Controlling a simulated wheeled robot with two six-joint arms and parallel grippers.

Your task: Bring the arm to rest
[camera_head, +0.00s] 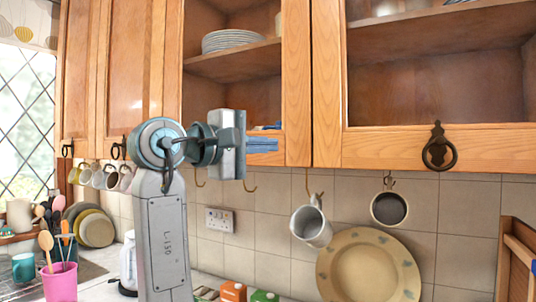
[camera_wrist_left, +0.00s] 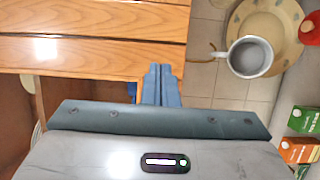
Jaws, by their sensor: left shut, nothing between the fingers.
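My left arm rises from the bottom of the head view, in front of the tiled wall and the wooden wall cupboards (camera_head: 420,148). My left gripper (camera_head: 265,144) points to the right, close in front of the cupboards' lower edge. Its blue fingers also show in the left wrist view (camera_wrist_left: 159,85), pressed together with nothing between them. In that view the cupboard's wooden edge lies beyond the fingertips. My right gripper is not in view.
A white mug (camera_head: 311,226) and a dark-mouthed cup (camera_head: 388,208) hang from hooks right of my gripper. A large plate (camera_head: 368,266) leans on the wall below. A pink pot (camera_head: 60,283) with utensils stands at left. Small cartons (camera_head: 233,291) stand on the counter.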

